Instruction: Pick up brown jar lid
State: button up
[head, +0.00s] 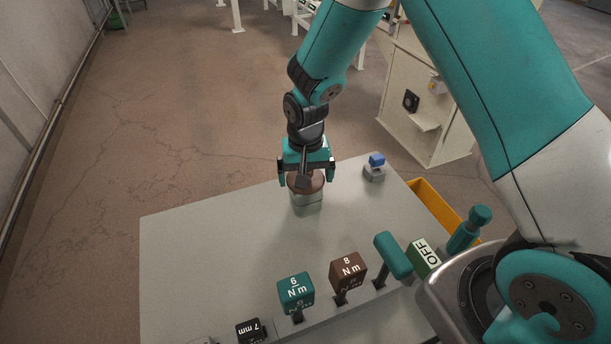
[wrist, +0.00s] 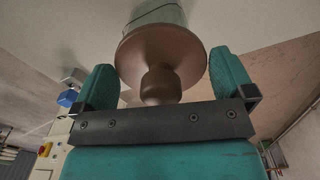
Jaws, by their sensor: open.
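The brown jar lid (head: 305,184) sits on top of a clear jar (head: 307,202) near the back edge of the table. In the wrist view, the lid (wrist: 134,52) is a round brown disc with a knob (wrist: 161,85) pointing toward my gripper's palm. My gripper (head: 305,178) is above the lid, with its fingers on either side. In the wrist view, my gripper (wrist: 168,82) is open. The knob lies between the teal fingers, with gaps on both sides. The jar (wrist: 152,14) shows behind the lid in the wrist view; most of it is hidden.
A small grey block with a blue top (head: 376,163) stands right of the jar on the grey table (head: 210,250). A rail with a teal block (head: 296,291), a brown block (head: 348,271) and other pieces runs along the front. A yellow bin (head: 432,204) is at right. The table's left part is clear.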

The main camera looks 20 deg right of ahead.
jog(key=c, duration=0.6)
jog(key=shift+r, duration=0.15)
